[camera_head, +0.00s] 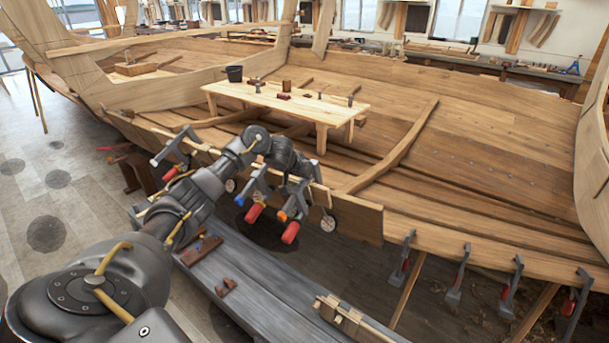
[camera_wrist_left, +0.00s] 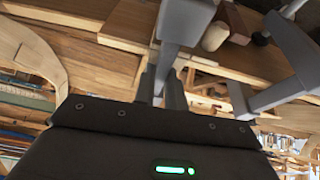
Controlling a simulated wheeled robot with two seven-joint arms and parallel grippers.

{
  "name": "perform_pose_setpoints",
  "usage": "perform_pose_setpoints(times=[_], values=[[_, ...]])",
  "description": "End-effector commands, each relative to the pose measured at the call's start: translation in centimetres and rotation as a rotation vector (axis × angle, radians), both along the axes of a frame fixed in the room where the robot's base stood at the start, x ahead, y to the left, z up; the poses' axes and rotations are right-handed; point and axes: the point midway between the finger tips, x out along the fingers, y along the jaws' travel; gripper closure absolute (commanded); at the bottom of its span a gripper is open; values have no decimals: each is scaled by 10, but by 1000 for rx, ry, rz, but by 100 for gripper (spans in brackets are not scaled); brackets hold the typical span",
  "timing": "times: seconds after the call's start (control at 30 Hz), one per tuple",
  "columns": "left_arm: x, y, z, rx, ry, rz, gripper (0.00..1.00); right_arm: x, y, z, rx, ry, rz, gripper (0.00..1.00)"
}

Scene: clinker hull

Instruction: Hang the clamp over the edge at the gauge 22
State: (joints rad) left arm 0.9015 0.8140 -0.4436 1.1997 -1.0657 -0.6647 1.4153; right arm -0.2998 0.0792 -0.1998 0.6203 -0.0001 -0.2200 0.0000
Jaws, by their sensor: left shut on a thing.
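My left arm reaches in from the lower left, and my left gripper (camera_head: 302,181) is at the hull's upper plank edge (camera_head: 357,216). It is shut on a grey clamp with a red handle (camera_head: 290,232). In the left wrist view the clamp's grey bar (camera_wrist_left: 183,22) stands between my fingers (camera_wrist_left: 163,92). I cannot tell whether the held clamp touches the plank. A round dial gauge (camera_head: 328,223) hangs just right of it, and another gauge (camera_head: 230,185) is to the left. Their numbers are too small to read. My right gripper is not in view.
Another clamp (camera_head: 254,212) is close left of the held one, and one (camera_head: 174,158) is farther left. Several clamps (camera_head: 459,276) hang along the lower plank at right. A grey bench (camera_head: 262,297) lies below. A wooden table (camera_head: 330,112) stands inside the hull.

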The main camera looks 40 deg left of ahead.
Motion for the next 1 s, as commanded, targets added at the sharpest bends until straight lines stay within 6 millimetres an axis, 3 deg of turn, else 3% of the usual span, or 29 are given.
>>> perform_pose_setpoints(times=[0.4,0.43,0.6,1.0], values=[[-2,0,2,0,-5,1,100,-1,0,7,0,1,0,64],[-2,0,2,0,-5,1,86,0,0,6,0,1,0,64],[-2,0,1,0,-3,1,64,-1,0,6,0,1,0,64],[-8,-1,4,0,1,-2,62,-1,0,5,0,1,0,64]])
